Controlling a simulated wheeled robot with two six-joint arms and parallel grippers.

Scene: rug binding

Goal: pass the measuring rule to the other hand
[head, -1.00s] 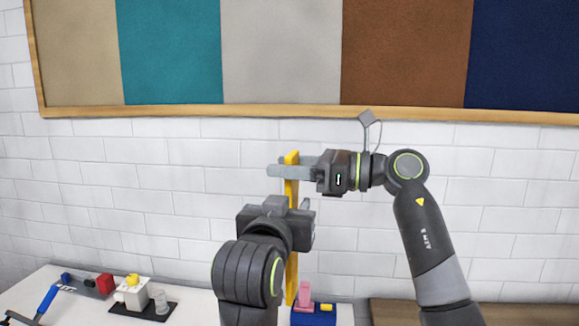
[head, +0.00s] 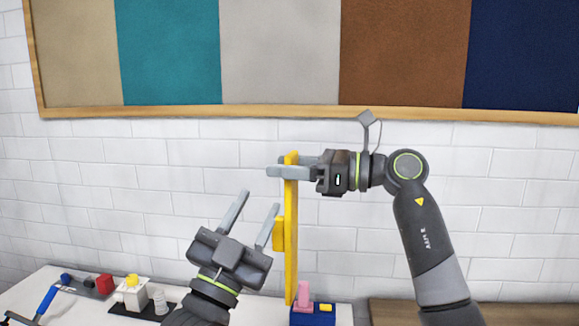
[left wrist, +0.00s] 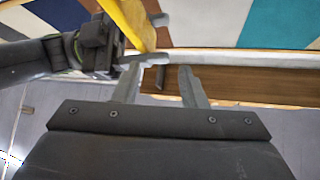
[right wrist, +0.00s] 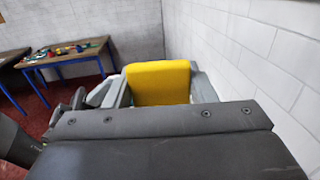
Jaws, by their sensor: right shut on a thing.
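The measuring rule (head: 291,215) is a long yellow bar hanging upright, with a short yellow block on its left side at mid-length. My right gripper (head: 290,168) is shut on it near its top end. In the right wrist view the yellow rule (right wrist: 158,82) fills the space between the fingers. My left gripper (head: 254,218) is open and empty, lower and to the left of the rule, its fingers pointing up. One finger shows close to the yellow block; I cannot tell whether they touch. The left wrist view shows the rule (left wrist: 128,22) beyond the open fingers (left wrist: 160,80).
A white table (head: 85,312) below holds a blue tool (head: 47,299), a red block (head: 104,284), a white block with a yellow knob (head: 131,293) and a blue box with a pink piece (head: 312,314). Colour panels hang on the white brick wall.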

